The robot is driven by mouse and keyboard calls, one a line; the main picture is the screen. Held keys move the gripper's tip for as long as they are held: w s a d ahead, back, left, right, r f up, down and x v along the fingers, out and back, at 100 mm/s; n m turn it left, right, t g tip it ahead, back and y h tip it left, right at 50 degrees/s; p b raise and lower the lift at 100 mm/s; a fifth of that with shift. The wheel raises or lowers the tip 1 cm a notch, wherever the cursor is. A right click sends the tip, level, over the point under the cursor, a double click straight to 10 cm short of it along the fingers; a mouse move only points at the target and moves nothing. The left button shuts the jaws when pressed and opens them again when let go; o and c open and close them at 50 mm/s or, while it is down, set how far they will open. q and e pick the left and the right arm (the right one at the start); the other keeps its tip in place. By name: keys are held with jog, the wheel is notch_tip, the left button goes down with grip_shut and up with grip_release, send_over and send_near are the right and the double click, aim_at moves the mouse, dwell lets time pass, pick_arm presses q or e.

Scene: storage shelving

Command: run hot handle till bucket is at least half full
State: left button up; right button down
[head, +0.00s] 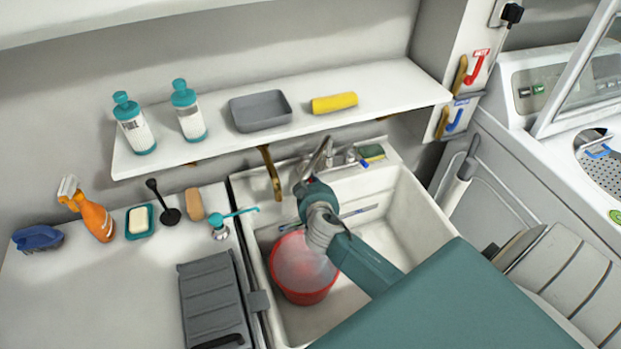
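A red bucket (304,293) stands in the white sink basin (410,213), at its left side. Whitish, cloudy content shows inside the bucket; its exact level is unclear, and my arm covers part of the right rim. The metal faucet (325,153) rises at the back of the sink. One tap handle (350,155) shows to its right. My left gripper is out of view.
A wall shelf (390,90) with two bottles, a grey tray and a yellow roll hangs above the sink. Soap, a spray bottle and a brush stand on the left counter (110,290).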

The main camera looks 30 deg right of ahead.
jog(key=d+n+y, duration=0.1)
jog(key=d+n+t+y+p, duration=0.1)
jog(key=shift+s+f+y+p, duration=0.1)
jog(key=shift+s+y+p, duration=0.2)
jog(key=shift+s, duration=0.05)
jog(key=c, duration=1.8)
grip_release()
jog(key=shift+s+a, duration=0.1)
jog(key=v, duration=1.2)
